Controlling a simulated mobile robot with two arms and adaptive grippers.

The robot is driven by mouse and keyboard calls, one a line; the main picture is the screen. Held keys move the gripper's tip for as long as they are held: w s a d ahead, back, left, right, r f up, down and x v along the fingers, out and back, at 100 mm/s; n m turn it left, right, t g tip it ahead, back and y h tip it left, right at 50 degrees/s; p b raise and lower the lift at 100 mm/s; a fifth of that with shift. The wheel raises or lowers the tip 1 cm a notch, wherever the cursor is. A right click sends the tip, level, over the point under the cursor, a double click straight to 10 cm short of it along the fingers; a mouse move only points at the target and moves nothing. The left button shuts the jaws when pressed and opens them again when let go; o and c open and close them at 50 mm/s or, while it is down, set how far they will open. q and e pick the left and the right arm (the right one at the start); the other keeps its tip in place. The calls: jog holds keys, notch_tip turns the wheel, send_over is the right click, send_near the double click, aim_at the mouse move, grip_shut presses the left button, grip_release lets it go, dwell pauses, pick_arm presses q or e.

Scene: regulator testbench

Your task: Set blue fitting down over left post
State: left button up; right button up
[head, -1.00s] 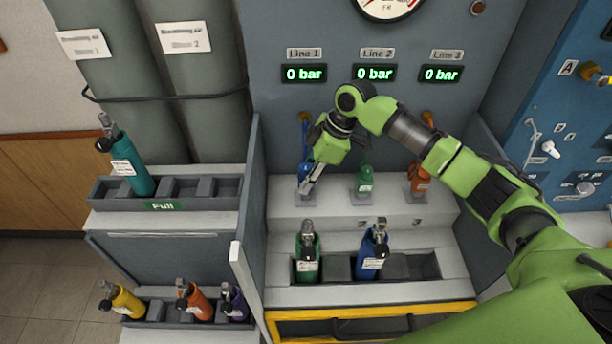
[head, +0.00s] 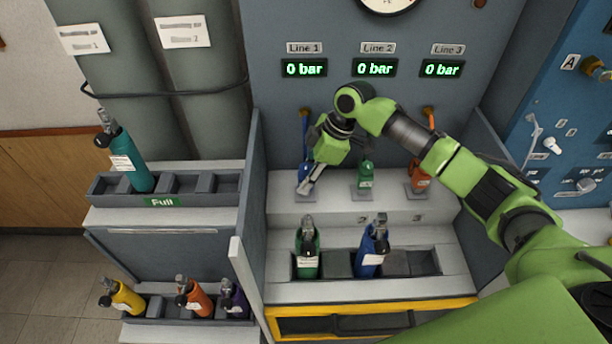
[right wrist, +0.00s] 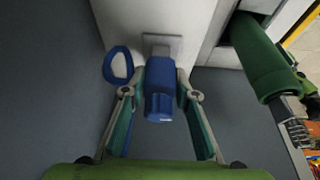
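The blue fitting (head: 304,171) is at the left post under Line 1, with a blue hose above it. In the right wrist view the blue fitting (right wrist: 160,90) sits between the two fingers of my right gripper (right wrist: 161,88), whose tips close in on its sides. A grey square base plate (right wrist: 161,44) shows just beyond it; the post itself is hidden. In the head view my right gripper (head: 308,183) points down and left at the fitting. Whether the fitting is fully seated cannot be told. My left gripper is not in view.
A green fitting (head: 365,175) and an orange fitting (head: 420,175) stand to the right on the same ledge. Below, a green bottle (head: 307,252) and a blue bottle (head: 372,250) stand in a rack. A side panel (head: 256,190) borders the bench on the left.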

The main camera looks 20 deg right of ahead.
jog(key=o, duration=0.5)
jog(key=v, duration=1.2)
jog(key=shift+s, duration=0.15)
